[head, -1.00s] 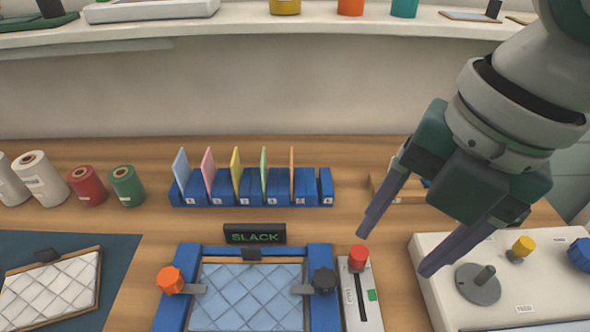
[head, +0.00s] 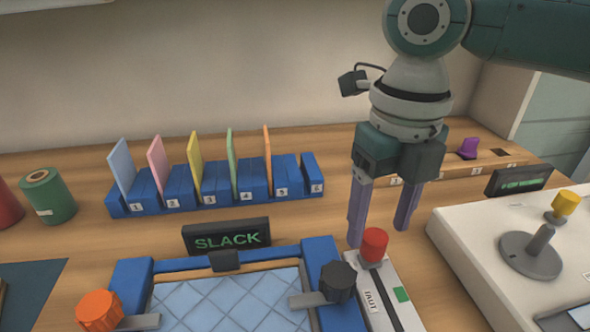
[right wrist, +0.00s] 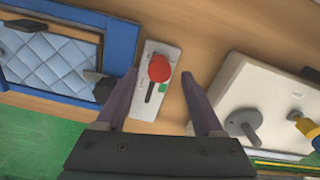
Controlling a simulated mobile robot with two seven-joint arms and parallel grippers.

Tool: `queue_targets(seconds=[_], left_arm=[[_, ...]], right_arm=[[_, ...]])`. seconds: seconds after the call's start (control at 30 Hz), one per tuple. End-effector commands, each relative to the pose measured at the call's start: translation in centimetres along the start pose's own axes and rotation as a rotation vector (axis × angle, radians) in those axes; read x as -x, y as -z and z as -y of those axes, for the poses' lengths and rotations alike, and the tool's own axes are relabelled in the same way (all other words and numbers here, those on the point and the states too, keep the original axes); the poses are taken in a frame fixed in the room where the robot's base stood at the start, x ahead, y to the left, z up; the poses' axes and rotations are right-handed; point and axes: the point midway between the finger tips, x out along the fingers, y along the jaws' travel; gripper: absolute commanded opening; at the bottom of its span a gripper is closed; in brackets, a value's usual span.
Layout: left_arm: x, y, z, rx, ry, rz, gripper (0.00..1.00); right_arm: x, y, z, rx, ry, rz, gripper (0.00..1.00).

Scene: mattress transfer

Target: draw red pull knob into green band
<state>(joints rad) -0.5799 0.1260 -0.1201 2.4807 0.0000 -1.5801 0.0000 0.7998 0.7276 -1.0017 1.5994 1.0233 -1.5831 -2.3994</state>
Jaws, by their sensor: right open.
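The red pull knob (head: 374,245) stands at the far end of the slot in a narrow pale slider plate (head: 389,296). A green band (head: 402,294) marks the plate beside the slot, nearer to me than the knob. In the right wrist view the red knob (right wrist: 159,68) and the green band (right wrist: 162,88) show between my fingers. My right gripper (head: 380,232) is open and empty, fingers pointing down, just behind and above the knob, apart from it as far as I can tell. My left gripper is not in view.
A blue frame (head: 325,262) with a quilted pad (head: 228,304) and black and orange clamp knobs lies left of the slider. A SLACK display (head: 226,237) stands behind it. A white console (head: 480,255) with a lever is close on the right.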

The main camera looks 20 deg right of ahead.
Motion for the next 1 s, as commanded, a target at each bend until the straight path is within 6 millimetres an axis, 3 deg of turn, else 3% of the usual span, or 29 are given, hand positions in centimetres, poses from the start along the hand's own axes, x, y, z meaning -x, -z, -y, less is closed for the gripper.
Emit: queue_targets(seconds=[0.2,0.5,1.0], left_arm=[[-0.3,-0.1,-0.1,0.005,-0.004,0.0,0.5],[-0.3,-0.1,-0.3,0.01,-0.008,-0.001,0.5],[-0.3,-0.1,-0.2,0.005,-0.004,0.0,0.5]], right_arm=[[-2.2,0.0,0.0,-0.001,-0.001,0.0,0.69],[-2.4,0.0,0.0,0.0,0.0,0.001,0.68],[-2.4,0.0,0.0,-0.001,0.0,0.002,0.12]])
